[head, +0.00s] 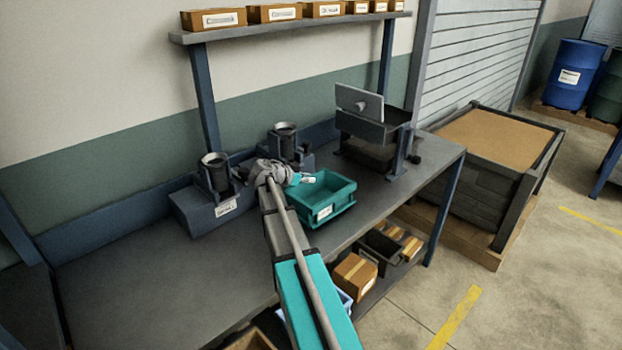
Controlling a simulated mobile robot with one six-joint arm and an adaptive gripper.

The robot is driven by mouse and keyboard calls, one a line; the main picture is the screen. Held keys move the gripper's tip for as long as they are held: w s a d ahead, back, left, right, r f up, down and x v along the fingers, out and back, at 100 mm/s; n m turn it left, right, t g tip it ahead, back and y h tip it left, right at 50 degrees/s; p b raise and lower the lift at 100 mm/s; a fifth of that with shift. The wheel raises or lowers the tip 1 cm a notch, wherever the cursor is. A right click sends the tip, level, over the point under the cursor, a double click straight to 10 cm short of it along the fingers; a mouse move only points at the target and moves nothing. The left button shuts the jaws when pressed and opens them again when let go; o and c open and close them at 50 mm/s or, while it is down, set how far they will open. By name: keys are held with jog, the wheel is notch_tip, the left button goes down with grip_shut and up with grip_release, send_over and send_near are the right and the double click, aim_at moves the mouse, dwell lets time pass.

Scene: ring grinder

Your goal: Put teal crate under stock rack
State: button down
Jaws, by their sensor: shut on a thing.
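The teal crate (338,203) is upright and looks empty, with a white label on its front wall. It is on or just above the workbench, left of and in front of the dark raised stand. My gripper (303,180) is at the crate's left rim and shut on it; the wrist hides part of that rim and the fingertips are small. The dark raised stand, which looks like the stock rack (372,131), stands on legs at the bench's right end. It bears a grey tilted panel, and the space beneath is shadowed.
Two grinder-like units with dark cups (215,205) (288,150) stand left of and behind the crate. The grey workbench (150,285) is bare at front left. An overhead shelf (300,27) holds several cardboard boxes. Boxes and bins fill the lower shelf.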

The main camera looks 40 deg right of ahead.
jog(key=shift+f, duration=0.15)
jog(key=c, duration=0.6)
grip_release()
jog(key=shift+o, duration=0.2)
jog(key=shift+r, duration=0.25)
jog(key=p+v, duration=0.3)
jog(key=v, duration=0.3)
jog(key=shift+v, duration=0.8)
jog(key=shift+f, duration=0.1)
